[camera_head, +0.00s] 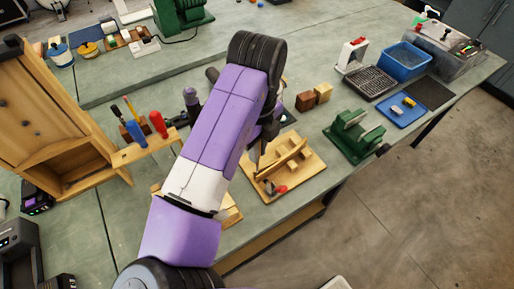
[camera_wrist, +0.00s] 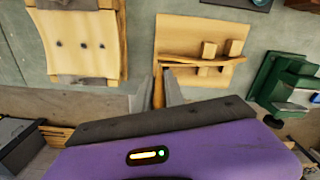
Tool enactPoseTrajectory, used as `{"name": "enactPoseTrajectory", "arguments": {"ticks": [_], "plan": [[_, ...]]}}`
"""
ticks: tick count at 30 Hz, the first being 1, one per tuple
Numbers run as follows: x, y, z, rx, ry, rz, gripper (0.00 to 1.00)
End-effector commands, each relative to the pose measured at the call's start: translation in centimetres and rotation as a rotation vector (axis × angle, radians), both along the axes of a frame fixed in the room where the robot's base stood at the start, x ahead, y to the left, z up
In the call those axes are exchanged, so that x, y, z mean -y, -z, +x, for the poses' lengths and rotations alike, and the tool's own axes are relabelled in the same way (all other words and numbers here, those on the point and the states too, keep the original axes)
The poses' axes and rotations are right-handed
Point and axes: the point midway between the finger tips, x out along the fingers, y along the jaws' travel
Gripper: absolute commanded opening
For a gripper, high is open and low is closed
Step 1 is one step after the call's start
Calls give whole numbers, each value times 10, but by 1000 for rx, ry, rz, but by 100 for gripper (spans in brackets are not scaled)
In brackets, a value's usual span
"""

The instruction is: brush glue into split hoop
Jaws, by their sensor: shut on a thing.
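My gripper (camera_wrist: 158,78) is shut on a thin wooden-handled tool, which looks like the brush (camera_wrist: 158,92). In the head view my gripper is mostly hidden behind my arm, over the left side of a pale wooden board (camera_head: 308,169). The board also shows in the wrist view (camera_wrist: 175,33). A long thin wooden strip (camera_head: 285,159), probably the split hoop, lies along the board beside small blocks; it also shows in the wrist view (camera_wrist: 205,63). The brush's lower end is close to the strip's left end. I cannot tell whether they touch, and the split and any glue are too small to see.
A red-and-dark clamp-like tool (camera_head: 276,190) lies on the board's front. A green vise-like stand (camera_head: 354,136) is to the right, with brown blocks (camera_head: 314,97) behind. A blue bin (camera_head: 405,61) stands farther right.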

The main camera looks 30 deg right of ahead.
Motion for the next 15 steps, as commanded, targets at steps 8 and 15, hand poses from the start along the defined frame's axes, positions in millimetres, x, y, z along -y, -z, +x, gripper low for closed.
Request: {"name": "enactPoseTrajectory", "arguments": {"ticks": [8, 15], "plan": [[0, 4, 0, 0, 0, 0, 0], [0, 8, 1, 0, -1, 0, 0]]}}
